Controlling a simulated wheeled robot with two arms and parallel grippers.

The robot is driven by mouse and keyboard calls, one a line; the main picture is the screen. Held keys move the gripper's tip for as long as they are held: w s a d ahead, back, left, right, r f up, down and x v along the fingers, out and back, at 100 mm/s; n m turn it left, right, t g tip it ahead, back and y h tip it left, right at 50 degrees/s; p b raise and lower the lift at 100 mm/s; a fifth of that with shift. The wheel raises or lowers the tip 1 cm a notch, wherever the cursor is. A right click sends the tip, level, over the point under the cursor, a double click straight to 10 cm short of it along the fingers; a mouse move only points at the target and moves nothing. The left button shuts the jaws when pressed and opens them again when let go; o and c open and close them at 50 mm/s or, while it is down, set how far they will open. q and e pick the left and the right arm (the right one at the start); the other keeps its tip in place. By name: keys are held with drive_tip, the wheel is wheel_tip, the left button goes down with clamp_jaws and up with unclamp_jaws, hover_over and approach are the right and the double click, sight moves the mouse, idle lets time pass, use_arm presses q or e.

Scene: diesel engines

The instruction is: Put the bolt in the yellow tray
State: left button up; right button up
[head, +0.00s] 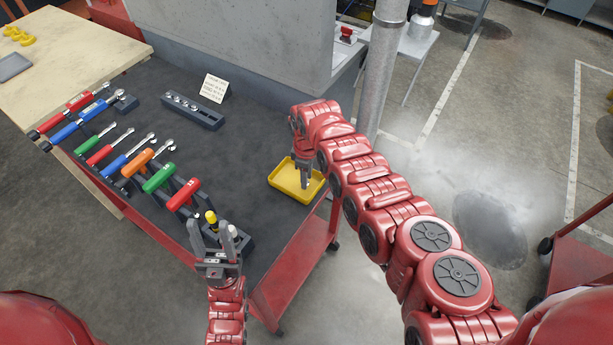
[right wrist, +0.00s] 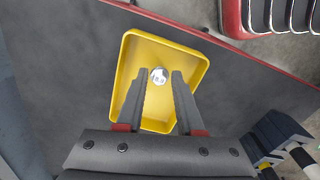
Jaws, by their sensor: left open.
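The yellow tray (head: 275,181) lies near the right edge of the dark cart top in the head view. It fills the middle of the right wrist view (right wrist: 196,62). The silver bolt (right wrist: 159,75) shows end-on within the tray's outline, between the tips of my right gripper (right wrist: 160,76). Narrow gaps show between the bolt and both fingers. My right gripper (head: 306,182) points down over the tray, fingers apart. The bolt is not clear in the head view. My left gripper (head: 212,238) is open and empty above the cart's near edge.
A dark rack (head: 192,111) with several silver pieces stands at the back beside a small sign (head: 214,88). A grey pillar (head: 380,70) rises behind my right arm. The cart's middle is clear.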

drive_tip(key=shift+o, duration=0.8)
